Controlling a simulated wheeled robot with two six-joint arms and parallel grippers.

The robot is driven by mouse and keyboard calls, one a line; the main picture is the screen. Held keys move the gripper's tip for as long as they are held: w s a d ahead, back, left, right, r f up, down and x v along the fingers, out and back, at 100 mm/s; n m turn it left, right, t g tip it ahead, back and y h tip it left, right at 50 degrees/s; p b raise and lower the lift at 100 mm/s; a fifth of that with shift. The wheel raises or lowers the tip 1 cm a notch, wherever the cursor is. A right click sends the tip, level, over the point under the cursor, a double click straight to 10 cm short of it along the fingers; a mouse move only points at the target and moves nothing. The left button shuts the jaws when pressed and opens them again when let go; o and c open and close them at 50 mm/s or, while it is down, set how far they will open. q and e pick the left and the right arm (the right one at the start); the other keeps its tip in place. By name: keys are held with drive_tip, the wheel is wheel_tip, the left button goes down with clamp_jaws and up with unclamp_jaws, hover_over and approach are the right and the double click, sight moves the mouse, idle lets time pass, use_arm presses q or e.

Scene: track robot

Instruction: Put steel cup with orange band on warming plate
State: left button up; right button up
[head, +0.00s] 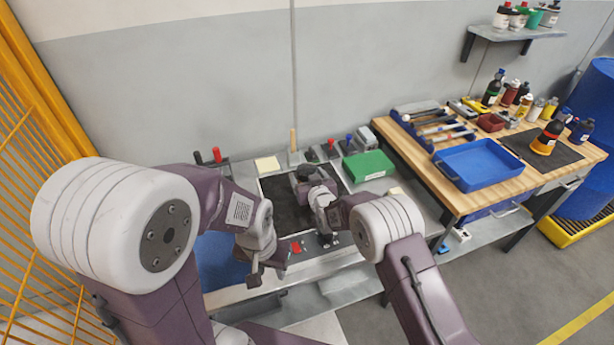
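I cannot make out a steel cup with an orange band; my arms cover much of the near worktop. A dark square surface (337,182) is set in the grey worktop, partly hidden by my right arm; I cannot tell whether it is the warming plate. My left gripper (267,277) hangs over the worktop's front part, left of a small red item (295,247). Its fingers look apart, with nothing seen between them. My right gripper (304,183) is over the dark surface; its fingers are too small and dark to read.
A green box (368,165) lies at the worktop's back right. A wooden bench (437,163) on the right holds a blue tray (480,165), tools, bottles and a dark mat (518,147). A yellow mesh fence (30,170) stands left; a wall is behind.

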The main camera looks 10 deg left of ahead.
drive_tip(key=shift+r+p, duration=0.35)
drive_tip(key=shift+p, duration=0.05)
drive_tip(key=shift+s+d, duration=0.2)
drive_tip(key=shift+s, duration=0.15)
drive_tip(key=b+v, duration=0.2)
drive_tip(key=v, duration=0.9)
drive_tip(key=shift+d, duration=0.1)
